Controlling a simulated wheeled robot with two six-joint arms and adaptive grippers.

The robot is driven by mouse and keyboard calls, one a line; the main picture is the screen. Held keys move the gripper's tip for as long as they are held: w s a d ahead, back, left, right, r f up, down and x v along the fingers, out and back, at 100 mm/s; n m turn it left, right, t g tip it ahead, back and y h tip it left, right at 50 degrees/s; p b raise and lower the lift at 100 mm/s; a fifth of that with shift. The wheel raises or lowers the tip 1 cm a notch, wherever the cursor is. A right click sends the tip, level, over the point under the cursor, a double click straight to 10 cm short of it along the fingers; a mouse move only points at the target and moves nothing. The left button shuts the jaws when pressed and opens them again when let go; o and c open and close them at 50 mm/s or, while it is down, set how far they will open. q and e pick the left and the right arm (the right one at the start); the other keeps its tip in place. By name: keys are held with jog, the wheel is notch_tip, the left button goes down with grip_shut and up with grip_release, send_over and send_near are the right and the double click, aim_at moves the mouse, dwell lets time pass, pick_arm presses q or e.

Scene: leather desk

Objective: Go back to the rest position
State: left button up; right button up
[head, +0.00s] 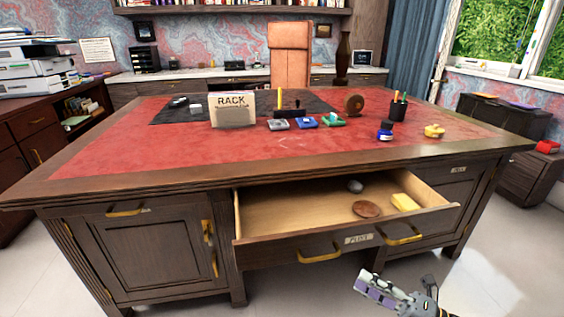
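My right gripper (366,284) shows at the bottom edge, right of centre, in front of the desk and below the open drawer. It is seen from the side, and I cannot tell whether its fingers are apart. No object shows in it. My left gripper is out of view. The desk (110,165) has a red leather top and dark wood sides. Its middle drawer (290,215) is pulled out and holds a grey rounded thing (355,186), a brown disc (367,209) and a yellow block (405,202).
On the desk stand a rack labelled RACK (232,112), several small coloured items, a pen cup (398,110) and a yellow object (434,131). A chair (290,50) is behind. The open drawer juts toward me. The pale floor in front shows free room.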

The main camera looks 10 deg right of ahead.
jog(key=s+a+f+m+g+h, duration=0.1)
jog(key=s+f+m+g+h, duration=0.25)
jog(key=f+m+h, duration=0.6)
jog(key=s+a+f+m+g+h, duration=0.2)
jog(key=s+f+m+g+h, duration=0.15)
jog(key=f+m, duration=1)
pick_arm(q)
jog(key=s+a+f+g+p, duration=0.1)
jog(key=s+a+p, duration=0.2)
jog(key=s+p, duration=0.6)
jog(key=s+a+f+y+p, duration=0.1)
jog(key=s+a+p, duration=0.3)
jog(key=p, duration=1.7)
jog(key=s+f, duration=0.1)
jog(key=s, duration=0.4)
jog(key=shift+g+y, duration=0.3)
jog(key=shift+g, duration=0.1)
pick_arm(e)
jog(key=s+d+f+m+g+h, duration=0.1)
jog(key=s+d+f+m+g, duration=0.1)
jog(key=s, duration=1)
jog(key=s+d+f+m+g+h, duration=0.1)
jog(key=s+d+m+g, duration=0.1)
jog(key=s, duration=1)
jog(key=shift+d+f+m+g, duration=0.2)
jog(key=shift+f+m+g, duration=0.15)
jog(key=shift+m+g, duration=0.2)
